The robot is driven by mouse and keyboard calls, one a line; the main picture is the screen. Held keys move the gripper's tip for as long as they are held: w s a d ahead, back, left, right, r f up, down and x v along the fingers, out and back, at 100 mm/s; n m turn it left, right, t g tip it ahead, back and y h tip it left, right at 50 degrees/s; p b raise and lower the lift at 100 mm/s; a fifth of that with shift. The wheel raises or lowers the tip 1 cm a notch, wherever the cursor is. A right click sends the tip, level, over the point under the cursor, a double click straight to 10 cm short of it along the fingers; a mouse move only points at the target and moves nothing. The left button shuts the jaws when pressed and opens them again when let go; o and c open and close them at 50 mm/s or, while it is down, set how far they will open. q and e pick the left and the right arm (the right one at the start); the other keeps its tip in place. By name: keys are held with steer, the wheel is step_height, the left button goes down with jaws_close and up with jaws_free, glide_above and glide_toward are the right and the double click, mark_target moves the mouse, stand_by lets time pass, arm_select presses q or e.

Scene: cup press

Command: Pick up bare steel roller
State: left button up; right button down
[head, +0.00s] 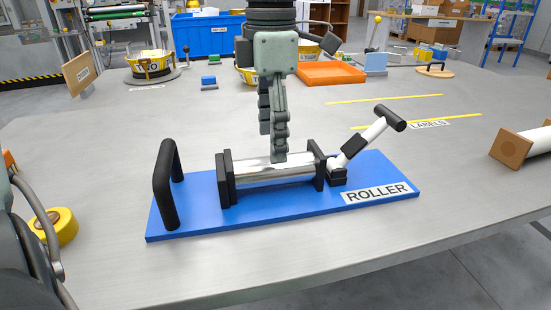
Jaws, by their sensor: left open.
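The bare steel roller (250,172) lies level in a black frame on the blue base plate (200,222), which carries the label ROLLER. My left gripper (279,156) points straight down over the roller, right of its middle, and is seen nearly edge-on. Its fingers are open, with the tips at the roller and hiding a bit of it. I cannot tell whether they touch it. My right gripper is not in view.
A black upright handle (167,185) stands left of the roller. A tilted lever with a black grip (389,118) stands right. A yellow tape roll (55,226) is at left, and a white roll with a wooden end (512,148) at right. The table front is clear.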

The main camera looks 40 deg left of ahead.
mark_target(271, 170)
arm_select(q)
steer(key=f, duration=0.7)
steer(key=shift+a+f, duration=0.2)
jaws_close()
